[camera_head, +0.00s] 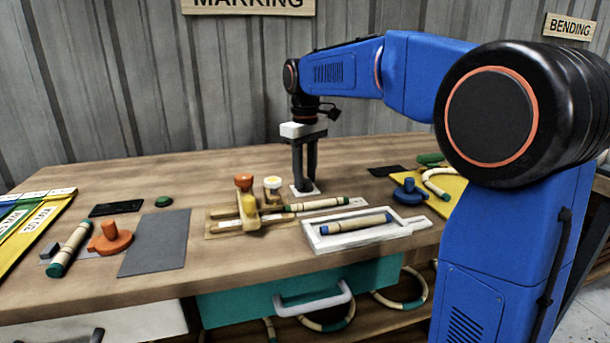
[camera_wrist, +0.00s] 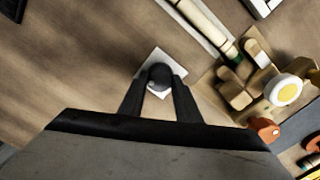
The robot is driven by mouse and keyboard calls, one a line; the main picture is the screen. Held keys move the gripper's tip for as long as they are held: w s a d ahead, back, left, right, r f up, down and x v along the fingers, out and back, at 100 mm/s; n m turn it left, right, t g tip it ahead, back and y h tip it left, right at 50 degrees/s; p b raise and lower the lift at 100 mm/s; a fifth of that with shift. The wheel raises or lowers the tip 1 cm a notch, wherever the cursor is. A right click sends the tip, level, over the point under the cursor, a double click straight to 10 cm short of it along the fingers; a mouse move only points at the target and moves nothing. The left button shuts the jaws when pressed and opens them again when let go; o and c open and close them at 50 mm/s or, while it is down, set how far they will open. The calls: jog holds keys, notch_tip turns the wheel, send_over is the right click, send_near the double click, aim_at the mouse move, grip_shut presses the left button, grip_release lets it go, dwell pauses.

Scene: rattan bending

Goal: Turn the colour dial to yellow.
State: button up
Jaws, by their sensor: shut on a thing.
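A dark round knob (camera_wrist: 160,75), which looks like the colour dial, sits on a small white square plate (camera_wrist: 151,60) on the bench. In the head view the plate (camera_head: 297,191) lies flat near the middle of the bench. My gripper (camera_head: 305,187) points straight down over the plate. In the wrist view my gripper (camera_wrist: 160,88) has its two fingers closed on either side of the knob. The fingers and knob cover much of the plate. I cannot make out any colour marks or a pointer, so the dial's setting is unclear.
A white tray (camera_head: 319,246) holds a rattan piece (camera_head: 352,224) in front. A blue clamp-like piece (camera_head: 409,190) lies right. Bare bench lies behind.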

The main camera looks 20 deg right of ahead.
aim_at(305, 180)
jog(key=shift+m, duration=1.5)
jog(key=o, duration=1.1)
jog(key=shift+c, duration=0.2)
jog(key=shift+r, duration=0.15)
notch_tip(305, 180, up, 17)
